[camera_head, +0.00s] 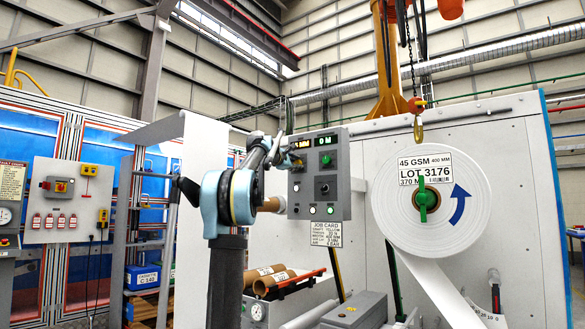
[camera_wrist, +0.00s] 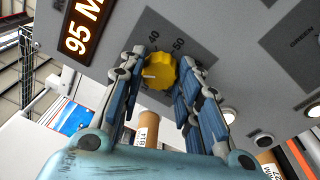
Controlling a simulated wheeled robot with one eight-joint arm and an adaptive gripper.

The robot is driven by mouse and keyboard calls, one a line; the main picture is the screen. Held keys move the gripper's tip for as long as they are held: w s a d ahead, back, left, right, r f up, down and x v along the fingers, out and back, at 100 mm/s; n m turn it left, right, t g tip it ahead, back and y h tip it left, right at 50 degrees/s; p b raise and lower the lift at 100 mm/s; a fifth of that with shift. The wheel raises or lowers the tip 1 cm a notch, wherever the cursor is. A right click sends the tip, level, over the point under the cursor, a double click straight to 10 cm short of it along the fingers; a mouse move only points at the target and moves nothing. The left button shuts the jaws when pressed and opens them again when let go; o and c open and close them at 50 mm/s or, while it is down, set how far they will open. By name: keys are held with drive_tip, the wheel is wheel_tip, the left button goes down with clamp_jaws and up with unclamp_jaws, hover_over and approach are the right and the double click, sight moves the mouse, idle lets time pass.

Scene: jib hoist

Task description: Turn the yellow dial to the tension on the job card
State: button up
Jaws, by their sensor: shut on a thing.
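The yellow dial (camera_wrist: 160,72) sits on a dark square scale plate on the grey control panel (camera_head: 320,183). The numbers 40 and 50 show beside it, and a pale pointer mark on the dial faces left in the wrist view. My gripper (camera_wrist: 160,75) is shut on the dial, with a blue-grey finger on each side. In the head view my gripper (camera_head: 284,155) reaches the panel's upper left and mostly hides the dial. The job card (camera_head: 326,233) hangs below the panel; its heading reads, but its smaller lines are hard to make out.
A lit display (camera_wrist: 85,27) beside the dial shows 95 and part of a letter. A green knob (camera_head: 326,160) and several buttons share the panel. A large paper roll (camera_head: 432,200) stands to the right, with a hook (camera_head: 418,130) hanging above it.

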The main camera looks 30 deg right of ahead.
drive_tip(key=shift+o, duration=0.2)
drive_tip(key=m, duration=0.6)
drive_tip(key=shift+f+h, duration=0.15)
drive_tip(key=shift+h, duration=0.25)
drive_tip(key=shift+m, duration=0.4)
drive_tip(key=o, duration=1)
drive_tip(key=shift+w+f, duration=0.1)
drive_tip(key=shift+o, duration=0.2)
drive_tip(key=r+v, duration=0.1)
drive_tip(key=v, duration=1.1)
drive_tip(key=shift+f, duration=0.45)
drive_tip(key=shift+w, duration=0.1)
